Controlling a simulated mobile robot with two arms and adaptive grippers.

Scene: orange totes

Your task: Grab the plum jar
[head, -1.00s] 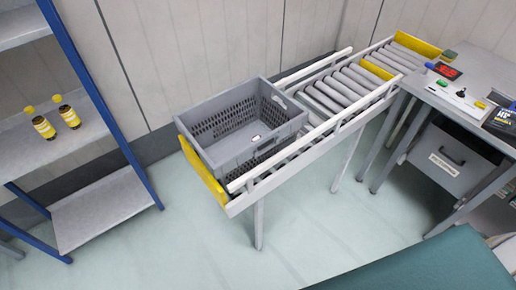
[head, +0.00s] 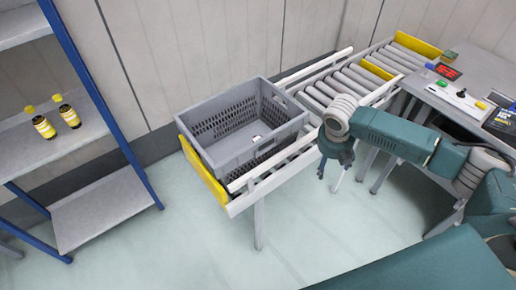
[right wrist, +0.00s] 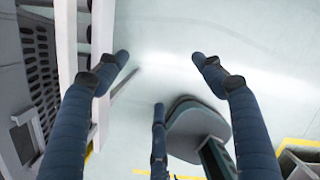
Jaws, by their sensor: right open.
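Two dark jars with yellow labels and yellow caps stand on the middle shelf at the left of the head view: a left jar (head: 43,127) and a right jar (head: 69,116). The labels are too small to read, so I cannot tell which, if either, is plum. My right gripper (head: 336,166) is open and empty, pointing down just right of the conveyor's near end, far from both jars. In the right wrist view its spread blue fingers (right wrist: 160,75) have only floor between them. My left gripper is not in view.
A grey crate (head: 222,153) sits on the near end of the roller conveyor (head: 322,98), with a small pale item (head: 256,138) inside. The blue-posted shelf rack (head: 98,203) stands left. A workbench (head: 478,72) with controls is at right. Floor (head: 190,235) between rack and conveyor is clear.

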